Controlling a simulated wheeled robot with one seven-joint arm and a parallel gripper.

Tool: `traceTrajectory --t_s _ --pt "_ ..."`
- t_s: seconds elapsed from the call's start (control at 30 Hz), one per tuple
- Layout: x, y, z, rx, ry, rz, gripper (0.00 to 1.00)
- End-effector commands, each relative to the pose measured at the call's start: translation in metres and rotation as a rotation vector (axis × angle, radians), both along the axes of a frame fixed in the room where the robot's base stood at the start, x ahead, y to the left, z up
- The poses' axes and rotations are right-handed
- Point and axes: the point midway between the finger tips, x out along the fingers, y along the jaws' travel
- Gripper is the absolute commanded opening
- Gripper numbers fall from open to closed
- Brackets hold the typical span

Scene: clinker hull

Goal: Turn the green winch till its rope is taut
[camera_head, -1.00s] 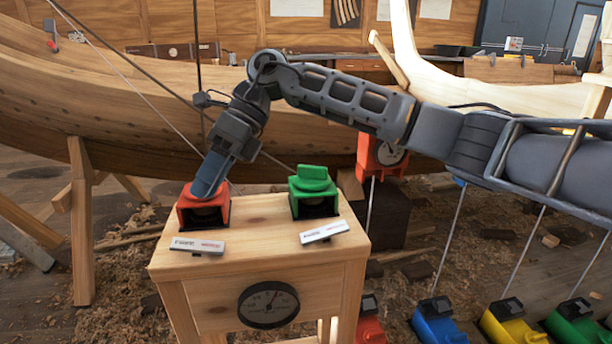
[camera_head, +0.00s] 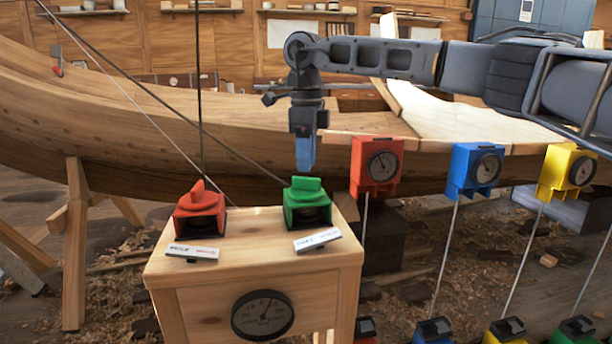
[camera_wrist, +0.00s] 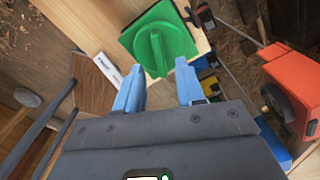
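The green winch (camera_head: 307,206) stands on the right of the wooden stand's top, with a ridged green knob on it. Its knob also shows in the wrist view (camera_wrist: 158,45), just beyond the fingertips. A dark rope runs from upper left down toward this winch and looks straight. My gripper (camera_head: 305,168) points down just above the green knob. In the wrist view my gripper (camera_wrist: 158,88) has its two blue fingers apart with nothing between them; I see no contact with the knob.
A red winch (camera_head: 200,212) sits on the left of the stand (camera_head: 250,255), which has a round dial (camera_head: 262,315) on its front. Red (camera_head: 377,168), blue (camera_head: 474,170) and yellow (camera_head: 567,172) gauge boxes on rods stand to the right. The wooden hull (camera_head: 130,130) lies behind.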

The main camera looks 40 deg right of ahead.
Motion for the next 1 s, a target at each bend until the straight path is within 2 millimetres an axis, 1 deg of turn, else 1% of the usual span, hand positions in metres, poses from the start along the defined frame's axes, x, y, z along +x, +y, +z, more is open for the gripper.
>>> traceTrajectory --t_s 0.03,0.1,0.2,0.3,0.53,0.93,1.0 --pt "0.0 0.0 -0.011 0.002 0.001 0.0 0.38" --pt "0.0 0.0 -0.022 0.002 0.001 0.001 0.38" --pt "0.0 0.001 -0.032 0.002 0.0 0.001 0.38" --pt "0.0 0.001 -0.038 0.002 -0.001 0.001 0.38" --pt "0.0 0.001 -0.038 0.001 -0.001 0.001 0.38" --pt "0.0 0.001 -0.038 0.001 0.0 0.001 0.0" --pt "0.0 0.001 -0.038 0.001 0.0 0.001 0.0"
